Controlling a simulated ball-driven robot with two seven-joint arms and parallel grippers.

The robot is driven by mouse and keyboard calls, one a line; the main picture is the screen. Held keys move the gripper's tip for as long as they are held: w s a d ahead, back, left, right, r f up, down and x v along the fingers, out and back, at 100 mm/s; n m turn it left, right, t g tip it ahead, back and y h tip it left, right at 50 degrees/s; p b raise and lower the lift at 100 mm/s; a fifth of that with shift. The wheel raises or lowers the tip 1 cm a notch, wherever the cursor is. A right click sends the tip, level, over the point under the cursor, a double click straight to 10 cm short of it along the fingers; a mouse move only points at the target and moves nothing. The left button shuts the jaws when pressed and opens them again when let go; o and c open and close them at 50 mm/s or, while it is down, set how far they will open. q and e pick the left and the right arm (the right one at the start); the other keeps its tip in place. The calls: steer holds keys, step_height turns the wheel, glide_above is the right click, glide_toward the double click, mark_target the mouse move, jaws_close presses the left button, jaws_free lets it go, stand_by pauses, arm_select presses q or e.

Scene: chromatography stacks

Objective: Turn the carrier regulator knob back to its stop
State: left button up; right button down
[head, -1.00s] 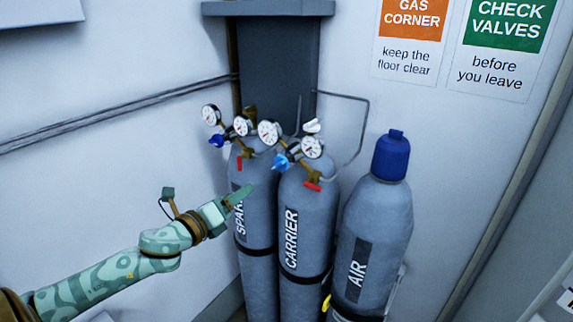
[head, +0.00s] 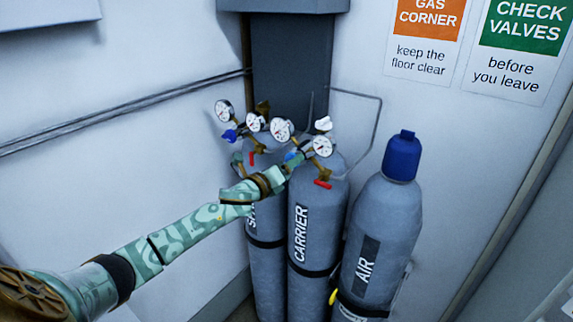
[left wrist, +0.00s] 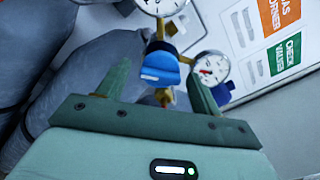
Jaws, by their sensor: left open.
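The carrier cylinder (head: 318,205) stands in the middle of the row, with a regulator and two gauges on top. Its blue regulator knob (left wrist: 160,68) shows large in the left wrist view, with a white mark on it. In the head view only a bit of the knob (head: 290,156) shows past my gripper. My left gripper (head: 294,160) is open at the regulator. In the left wrist view its two fingers stand on either side of the knob; whether either touches it I cannot tell. My right gripper is not in view.
The spare cylinder (head: 264,222) stands to the left with its own blue knob (head: 230,135), close to my arm. A red-handled valve (head: 322,184) sits below the carrier gauges. The capped air cylinder (head: 385,225) stands at the right. Pipes (head: 125,112) run along the wall.

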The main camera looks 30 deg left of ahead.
arm_select(q)
steer(key=shift+s, duration=0.1)
steer(key=c, duration=1)
